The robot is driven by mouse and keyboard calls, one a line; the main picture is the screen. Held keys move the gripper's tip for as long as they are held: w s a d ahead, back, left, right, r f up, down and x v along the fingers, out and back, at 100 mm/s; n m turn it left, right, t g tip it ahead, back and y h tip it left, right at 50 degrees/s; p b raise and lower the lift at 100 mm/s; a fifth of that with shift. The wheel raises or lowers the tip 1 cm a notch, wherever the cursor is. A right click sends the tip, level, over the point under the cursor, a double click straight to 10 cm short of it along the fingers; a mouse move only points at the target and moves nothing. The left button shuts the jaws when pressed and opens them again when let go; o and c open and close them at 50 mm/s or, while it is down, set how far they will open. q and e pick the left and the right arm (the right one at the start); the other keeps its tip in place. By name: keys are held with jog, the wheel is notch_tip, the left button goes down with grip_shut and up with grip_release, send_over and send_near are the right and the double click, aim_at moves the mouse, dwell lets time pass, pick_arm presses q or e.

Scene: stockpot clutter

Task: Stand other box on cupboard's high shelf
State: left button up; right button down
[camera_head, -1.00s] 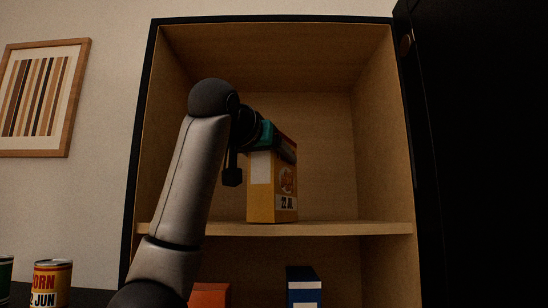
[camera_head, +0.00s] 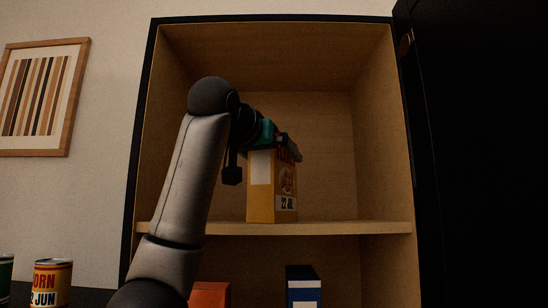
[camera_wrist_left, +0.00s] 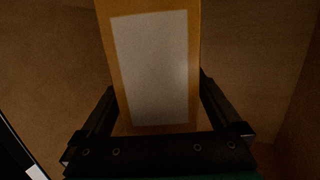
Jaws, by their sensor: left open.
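A yellow box (camera_head: 272,190) with a white side panel and a "22 JUL" label stands upright on the high shelf (camera_head: 330,228) of the cupboard (camera_head: 325,70). My left gripper (camera_head: 288,146) is at the top of the box, its fingers on either side of it. In the left wrist view the yellow box (camera_wrist_left: 153,66) shows its white panel between the two fingers of the left gripper (camera_wrist_left: 156,100), which are open. The far fingertips are partly hidden by the box. My right gripper is not in view.
On the lower level stand a blue and white box (camera_head: 303,287) and an orange-red box (camera_head: 210,295). The dark cupboard door (camera_head: 475,150) stands at the right. Cans, one labelled corn (camera_head: 51,284), sit at lower left. The shelf right of the yellow box is free.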

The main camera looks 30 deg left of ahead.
pick_arm(q)
jog(key=b+v, duration=0.4)
jog(key=v, duration=0.8)
jog(key=shift+f, duration=0.15)
